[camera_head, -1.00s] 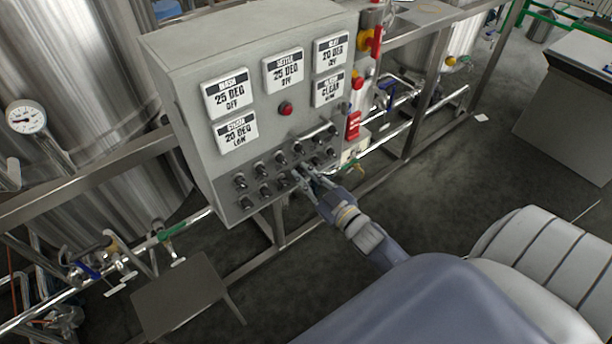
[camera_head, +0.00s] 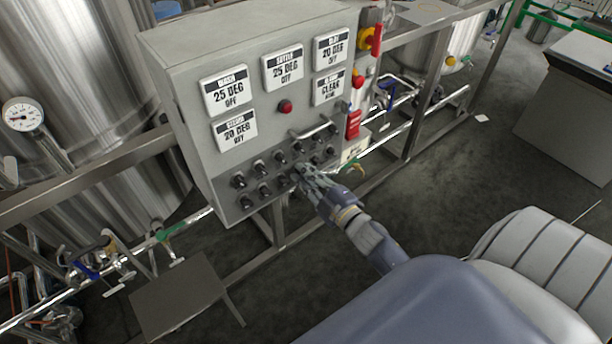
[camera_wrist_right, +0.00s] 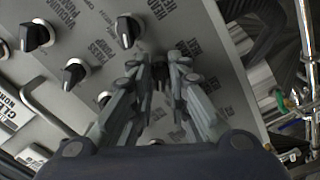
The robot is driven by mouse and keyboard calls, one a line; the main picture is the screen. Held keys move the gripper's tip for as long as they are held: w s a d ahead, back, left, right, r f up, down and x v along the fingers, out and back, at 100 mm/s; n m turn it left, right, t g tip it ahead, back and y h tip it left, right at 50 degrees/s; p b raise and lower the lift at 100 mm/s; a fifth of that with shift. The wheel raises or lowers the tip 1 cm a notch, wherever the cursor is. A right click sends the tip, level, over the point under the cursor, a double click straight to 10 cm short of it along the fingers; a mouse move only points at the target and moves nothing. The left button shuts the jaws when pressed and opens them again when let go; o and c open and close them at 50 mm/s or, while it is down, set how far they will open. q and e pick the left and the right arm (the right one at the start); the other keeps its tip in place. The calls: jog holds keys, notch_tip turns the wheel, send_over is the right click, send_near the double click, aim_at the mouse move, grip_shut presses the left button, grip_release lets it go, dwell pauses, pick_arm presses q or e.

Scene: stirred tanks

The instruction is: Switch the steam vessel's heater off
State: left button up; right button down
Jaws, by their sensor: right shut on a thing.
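A grey control box (camera_head: 188,110) carries white display plates and rows of black rotary knobs. My left gripper is not in view.
Other knobs (camera_wrist_right: 127,31) sit close around the gripper. A red button (camera_head: 285,107) is above the knobs, and a metal bar handle (camera_head: 318,131) runs near the upper right ones. Steel tanks (camera_head: 75,60) and pipes stand behind.

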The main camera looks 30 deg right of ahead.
dwell(0.5)
jog(key=c, duration=1.7)
grip_release()
jog(key=s, duration=0.8)
jog(key=s+d, duration=0.1)
jog(key=s, duration=0.3)
